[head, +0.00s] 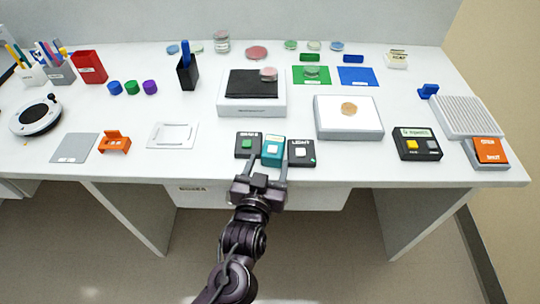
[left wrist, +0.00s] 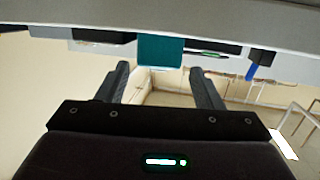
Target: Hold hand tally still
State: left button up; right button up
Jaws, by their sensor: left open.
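The teal box (head: 272,150) with a pale button on top, which I take to be the hand tally, stands near the table's front edge between two black button boxes. My left gripper (head: 268,165) is in front of it, with one finger toward each side. In the left wrist view the teal box (left wrist: 160,51) shows between and beyond the two spread fingers (left wrist: 159,68). The gripper is open and holds nothing; whether a finger touches the box I cannot tell. My right gripper is not in view.
A black box (head: 247,145) stands close on the left of the teal box and another black box (head: 301,152) close on its right. Behind are a white box with a black top (head: 252,107) and a white platform (head: 348,128). The front edge is clear between the boxes and the black two-button box (head: 417,144).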

aim_at(271, 154)
pick_arm(q)
jog(key=shift+w, duration=0.4)
jog(key=shift+w+d+r, duration=0.1)
jog(key=shift+w, duration=0.15)
jog(key=p+x, duration=0.1)
jog(key=x, duration=0.3)
jog(key=shift+w+d, duration=0.15)
jog(key=shift+w, duration=0.2)
jog(key=shift+w+f, duration=0.2)
jog(key=shift+w, duration=0.25)
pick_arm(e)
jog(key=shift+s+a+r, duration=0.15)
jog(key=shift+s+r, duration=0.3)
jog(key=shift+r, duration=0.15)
pick_arm(q)
jog(key=c, duration=0.8)
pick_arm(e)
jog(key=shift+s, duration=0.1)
